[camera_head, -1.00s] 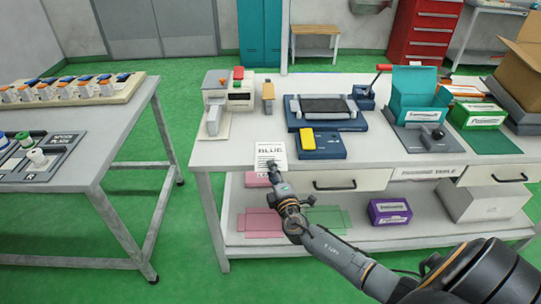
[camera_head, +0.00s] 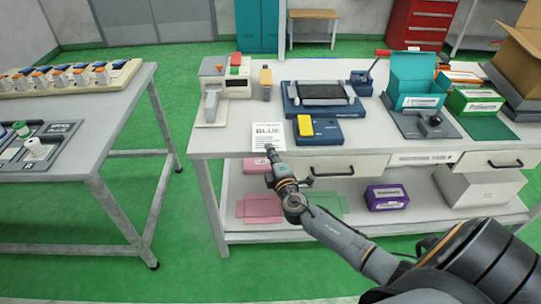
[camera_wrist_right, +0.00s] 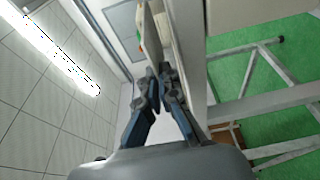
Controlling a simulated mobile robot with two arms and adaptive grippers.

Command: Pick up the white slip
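The white slip (camera_head: 268,132), printed "BLUE" above smaller lines of text, lies at the front edge of the packing table, left of its middle. My right gripper (camera_head: 272,151) reaches up to the slip's near edge from the front. In the right wrist view, the fingers of my right gripper (camera_wrist_right: 160,76) are close together at the tips, beside the table's edge. The slip is not clear there, so I cannot tell whether the fingers grip it. My left gripper is not in view.
The table's drawer (camera_head: 345,166) is below and right of the slip. A second table (camera_head: 110,145) stands left across a green floor gap. A purple box (camera_head: 386,197) sits on the lower shelf.

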